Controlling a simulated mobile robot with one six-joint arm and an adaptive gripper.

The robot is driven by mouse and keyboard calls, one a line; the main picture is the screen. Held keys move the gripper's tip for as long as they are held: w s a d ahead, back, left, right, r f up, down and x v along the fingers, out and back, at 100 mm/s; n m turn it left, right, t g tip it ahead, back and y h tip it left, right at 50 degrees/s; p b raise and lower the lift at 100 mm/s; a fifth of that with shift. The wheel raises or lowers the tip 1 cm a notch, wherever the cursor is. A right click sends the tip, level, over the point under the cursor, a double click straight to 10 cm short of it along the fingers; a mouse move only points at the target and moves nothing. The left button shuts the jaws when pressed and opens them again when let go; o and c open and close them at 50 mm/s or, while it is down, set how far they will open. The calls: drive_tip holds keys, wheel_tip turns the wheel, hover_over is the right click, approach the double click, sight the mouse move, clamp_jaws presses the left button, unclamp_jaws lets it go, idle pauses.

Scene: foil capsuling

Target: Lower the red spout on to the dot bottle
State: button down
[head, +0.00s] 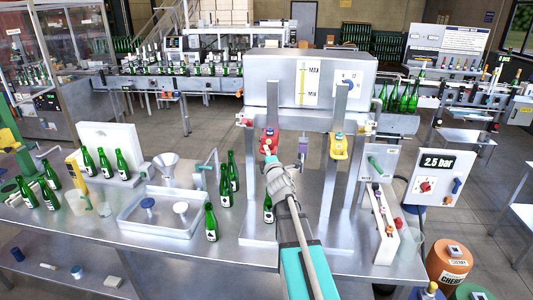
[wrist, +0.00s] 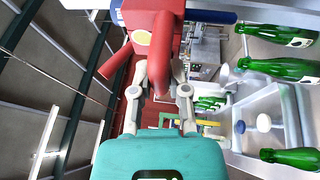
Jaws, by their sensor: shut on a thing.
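The red spout (head: 269,140) sits on the left upright of the steel filling stand. In the wrist view the red spout (wrist: 152,35) fills the top middle, with a pale yellow round mark on its face. My gripper (head: 271,160) is at the red spout, and in the wrist view my gripper (wrist: 160,78) has its two grey fingers shut on its lower part. A green bottle (head: 268,212) stands below the red spout, partly hidden by my arm. I cannot make out a dot on its label, and the gap between spout and bottle mouth is hidden.
A yellow spout (head: 338,146) hangs on the right upright. Several green bottles stand left of the stand, one (head: 211,222) close to the steel tray (head: 150,232). A white rail (head: 385,228) and a 2.5 bar gauge box (head: 436,177) stand to the right.

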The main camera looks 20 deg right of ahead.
drive_tip(key=shift+f, duration=0.1)
wheel_tip(320, 180, down, 20)
drive_tip(key=b, duration=2)
drive_tip(key=shift+s+f, duration=0.1)
drive_tip(key=shift+s, duration=0.1)
drive_tip(key=c, duration=0.6)
unclamp_jaws()
drive_tip(key=shift+w+f, duration=0.15)
drive_tip(key=shift+w, duration=0.05)
